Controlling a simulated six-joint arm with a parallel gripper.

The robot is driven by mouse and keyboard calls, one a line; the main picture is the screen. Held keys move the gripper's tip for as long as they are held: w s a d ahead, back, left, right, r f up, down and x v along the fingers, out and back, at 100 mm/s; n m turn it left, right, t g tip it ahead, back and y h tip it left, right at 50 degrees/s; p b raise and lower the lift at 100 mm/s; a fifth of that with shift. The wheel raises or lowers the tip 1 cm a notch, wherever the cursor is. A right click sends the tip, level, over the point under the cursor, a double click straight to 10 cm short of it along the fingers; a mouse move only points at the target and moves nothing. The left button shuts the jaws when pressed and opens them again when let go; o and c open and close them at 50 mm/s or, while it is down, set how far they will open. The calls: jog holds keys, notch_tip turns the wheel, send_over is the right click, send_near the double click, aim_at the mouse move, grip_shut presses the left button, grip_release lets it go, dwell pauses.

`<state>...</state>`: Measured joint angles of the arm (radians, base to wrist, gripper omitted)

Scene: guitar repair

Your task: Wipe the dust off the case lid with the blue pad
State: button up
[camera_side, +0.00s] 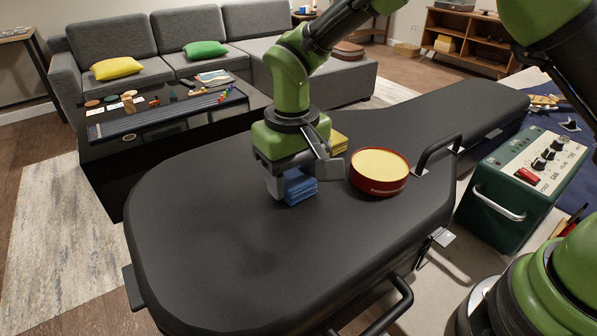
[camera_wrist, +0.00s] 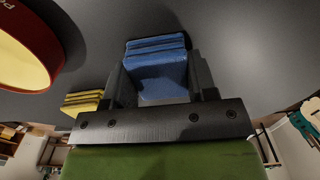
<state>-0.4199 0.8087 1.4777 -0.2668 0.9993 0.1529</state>
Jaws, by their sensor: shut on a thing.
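The black guitar case lid (camera_side: 220,270) fills the middle of the side view. A faint patch shows on its near left part; I cannot tell if it is dust or shading. My gripper (camera_side: 290,185) is low over the lid's middle and shut on the blue pad (camera_side: 301,187). In the wrist view the blue pad (camera_wrist: 157,68) sits between the two fingers of my gripper (camera_wrist: 158,80). The pad is at or just above the lid; I cannot tell if it touches.
A round red tin with a yellow top (camera_side: 379,171) stands on the lid just right of my gripper. A yellow pad (camera_side: 338,142) lies behind the gripper. The lid's near left is clear.

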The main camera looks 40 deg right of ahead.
aim_at(267, 202)
jog(key=shift+a, duration=2.4)
jog(key=shift+r, duration=0.1)
jog(key=shift+d, duration=3)
jog(key=shift+a, duration=0.1)
jog(key=shift+a+f, duration=0.2)
jog(key=shift+a, duration=2.7)
jog(key=shift+d, duration=0.1)
